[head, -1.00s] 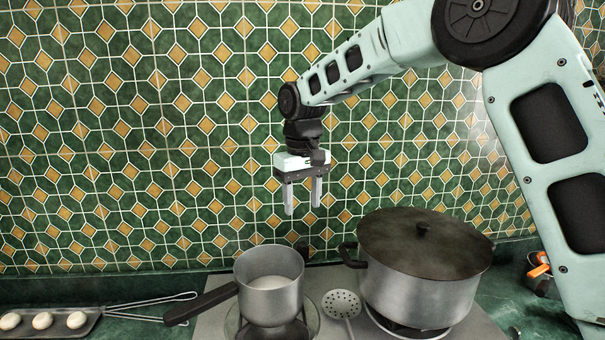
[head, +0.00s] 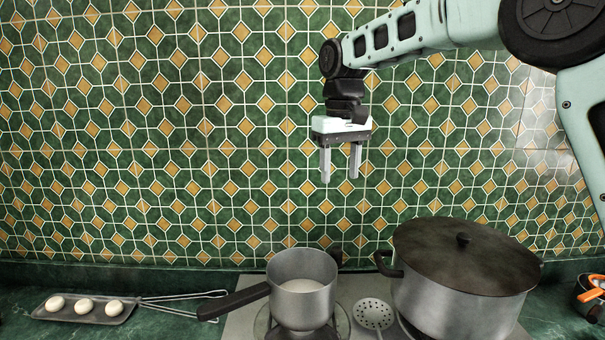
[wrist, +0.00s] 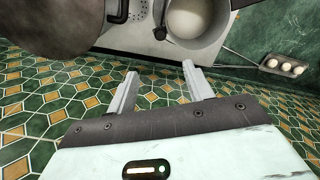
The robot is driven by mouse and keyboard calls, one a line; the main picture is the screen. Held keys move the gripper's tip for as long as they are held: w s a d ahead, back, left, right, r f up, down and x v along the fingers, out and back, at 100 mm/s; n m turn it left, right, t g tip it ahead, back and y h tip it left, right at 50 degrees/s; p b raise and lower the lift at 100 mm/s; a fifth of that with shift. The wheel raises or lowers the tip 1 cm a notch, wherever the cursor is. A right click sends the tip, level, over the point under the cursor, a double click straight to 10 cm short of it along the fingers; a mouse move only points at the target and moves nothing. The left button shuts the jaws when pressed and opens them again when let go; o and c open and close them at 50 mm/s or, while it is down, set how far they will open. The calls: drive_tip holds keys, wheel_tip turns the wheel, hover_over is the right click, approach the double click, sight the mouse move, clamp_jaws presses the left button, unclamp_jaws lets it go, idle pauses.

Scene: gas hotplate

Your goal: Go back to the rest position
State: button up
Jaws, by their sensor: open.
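My gripper (head: 340,166) is open and empty, fingers pointing down. In the head view it hangs in front of the tiled wall, well above the hotplate, over the space between the saucepan and the large pot. In the wrist view my gripper (wrist: 160,90) shows two parted fingers with nothing between them.
A saucepan (head: 303,305) with pale contents and a lidded pot (head: 455,300) stand on the hotplate (head: 240,325). A skimmer (head: 373,314) lies between them. A tray (head: 60,313) with three white round items lies left. An orange-handled object (head: 592,290) is at right.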

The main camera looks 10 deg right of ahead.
drive_tip(key=s+a+f+n, duration=0.1)
drive_tip(key=s+a+f, duration=0.2)
drive_tip(key=s, duration=0.3)
drive_tip(key=s+a+f+n+b, duration=0.1)
drive_tip(key=s+a+f, duration=0.2)
drive_tip(key=s, duration=0.4)
drive_tip(key=s+a+f+n, duration=0.1)
drive_tip(key=s+a+f, duration=0.2)
drive_tip(key=s, duration=0.3)
drive_tip(key=s+d+f+n, duration=0.1)
drive_tip(key=s+f, duration=0.3)
drive_tip(key=s, duration=0.4)
drive_tip(key=s+d+f+n+b, duration=0.1)
drive_tip(key=s+f, duration=0.4)
drive_tip(key=s, duration=0.3)
drive_tip(key=shift+s+d+y, duration=0.2)
drive_tip(key=shift+d+y, duration=0.1)
drive_tip(key=shift+d, duration=0.1)
